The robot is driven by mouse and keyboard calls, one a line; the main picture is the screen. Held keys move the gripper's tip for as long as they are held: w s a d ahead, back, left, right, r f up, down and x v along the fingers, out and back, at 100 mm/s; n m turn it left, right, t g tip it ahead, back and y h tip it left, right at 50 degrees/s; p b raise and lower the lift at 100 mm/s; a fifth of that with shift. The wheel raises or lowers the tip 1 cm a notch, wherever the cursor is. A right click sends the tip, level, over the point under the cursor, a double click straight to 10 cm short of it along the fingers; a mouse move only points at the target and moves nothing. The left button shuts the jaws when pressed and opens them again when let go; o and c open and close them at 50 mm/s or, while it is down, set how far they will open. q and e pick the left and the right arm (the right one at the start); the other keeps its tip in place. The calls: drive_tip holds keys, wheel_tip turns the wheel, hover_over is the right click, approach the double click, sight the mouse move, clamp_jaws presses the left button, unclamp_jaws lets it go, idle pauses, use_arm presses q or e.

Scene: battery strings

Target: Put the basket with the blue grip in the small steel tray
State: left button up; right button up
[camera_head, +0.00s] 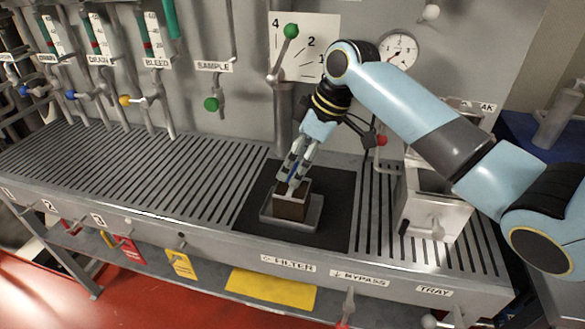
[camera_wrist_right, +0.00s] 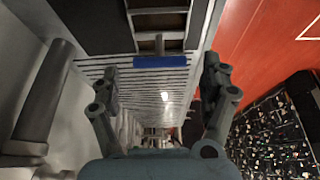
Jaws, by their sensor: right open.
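The basket (camera_head: 291,208), a brown box, stands upright within the rim of the small steel tray (camera_head: 268,215) on a black mat. Its blue grip (camera_wrist_right: 160,62) shows in the right wrist view, centred ahead of the gap between my fingers. My right gripper (camera_head: 288,182) is just above the basket in the head view, pointing down. In the right wrist view my right gripper (camera_wrist_right: 165,82) is open, with a finger on each side and nothing between the tips. The fingers partly hide the grip in the head view. My left gripper is not in view.
The black mat (camera_head: 335,215) lies on a slatted steel bench (camera_head: 150,170). A steel box (camera_head: 435,205) stands to the right, beneath my right arm. A post with a green-knobbed lever (camera_head: 283,110) rises behind the mat. The slats left of the mat are clear.

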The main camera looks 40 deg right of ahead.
drive_tip(key=v, duration=0.9)
drive_tip(key=shift+f, duration=0.1)
